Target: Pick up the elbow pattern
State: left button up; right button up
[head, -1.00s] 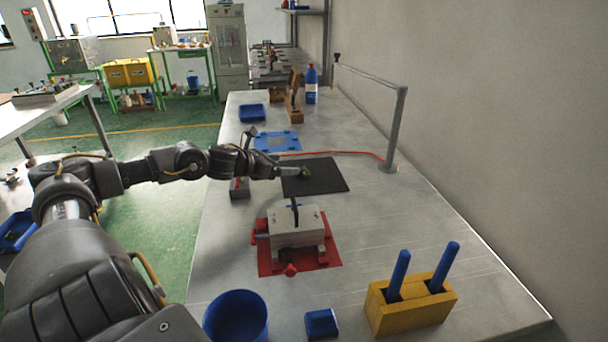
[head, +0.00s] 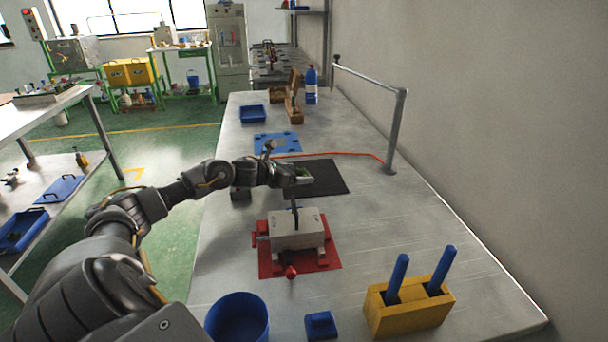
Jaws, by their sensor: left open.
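A small green piece, seemingly the elbow pattern (head: 304,172), shows on the dark mat (head: 325,176) in the middle of the bench. My left gripper (head: 301,179) is open at the left part of the mat, right at the green piece. The gripper partly hides the piece, and I cannot tell whether the fingers are around it or beside it. My right gripper is not in view.
A grey block mould (head: 295,229) with a dark handle stands on a red mat (head: 322,262) nearer me. A blue bowl (head: 237,318), small blue block (head: 321,325) and yellow holder (head: 409,314) line the front. A metal post (head: 395,135) rises at right.

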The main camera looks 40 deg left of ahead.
pick_arm(q)
jog(key=shift+w+d+f, duration=0.15)
jog(key=shift+w+f, duration=0.1)
jog(key=shift+w, duration=0.4)
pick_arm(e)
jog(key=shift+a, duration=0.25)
pick_arm(q)
jog(key=shift+c, duration=0.3)
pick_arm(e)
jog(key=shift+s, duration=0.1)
pick_arm(q)
jog(key=shift+c, duration=1.2)
jog(key=c, duration=0.7)
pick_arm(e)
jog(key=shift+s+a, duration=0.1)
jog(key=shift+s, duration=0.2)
